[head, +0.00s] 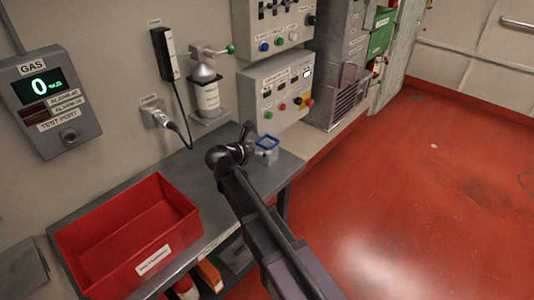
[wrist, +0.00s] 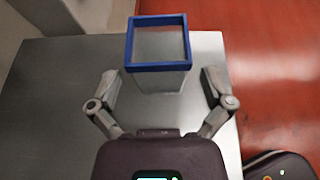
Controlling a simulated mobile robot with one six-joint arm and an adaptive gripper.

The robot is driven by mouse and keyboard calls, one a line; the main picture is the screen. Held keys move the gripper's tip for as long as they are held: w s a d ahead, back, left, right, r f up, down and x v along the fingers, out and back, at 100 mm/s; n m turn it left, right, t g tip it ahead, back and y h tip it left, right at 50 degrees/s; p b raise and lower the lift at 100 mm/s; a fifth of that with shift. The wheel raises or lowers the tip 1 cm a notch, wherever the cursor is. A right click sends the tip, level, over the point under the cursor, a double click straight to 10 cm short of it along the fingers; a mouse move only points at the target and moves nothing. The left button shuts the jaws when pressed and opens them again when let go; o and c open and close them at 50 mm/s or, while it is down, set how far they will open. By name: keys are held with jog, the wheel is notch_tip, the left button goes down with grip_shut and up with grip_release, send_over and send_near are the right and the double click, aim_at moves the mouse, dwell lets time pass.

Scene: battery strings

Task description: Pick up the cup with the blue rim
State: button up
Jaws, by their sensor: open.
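The cup with the blue rim (head: 267,144) stands upright on the grey bench (head: 186,165), near its far right end in the head view. It is a square, greyish clear cup, and it also shows in the wrist view (wrist: 158,44), top centre. My gripper (wrist: 160,82) is open in the wrist view, with one finger on each side of the cup's lower part. Gaps show between the fingers and the cup, and I cannot tell how deep the cup sits between them. In the head view my arm hides most of the gripper.
A red bin (head: 125,235) sits on the near left of the bench. A gas bottle (head: 205,92) and a control box (head: 280,93) are on the wall behind. A cable (head: 183,115) hangs down the wall. Red floor (head: 430,190) lies open to the right.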

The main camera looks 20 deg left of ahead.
aim_at(268, 146)
jog(key=shift+f+b+x, duration=0.15)
jog(key=shift+b+x, duration=0.4)
jog(key=shift+x, duration=0.6)
jog(key=shift+f+b+x, duration=0.2)
jog(key=shift+b+x, duration=0.35)
jog(key=shift+x, duration=0.6)
jog(key=shift+w, duration=0.2)
jog(key=c, duration=0.8)
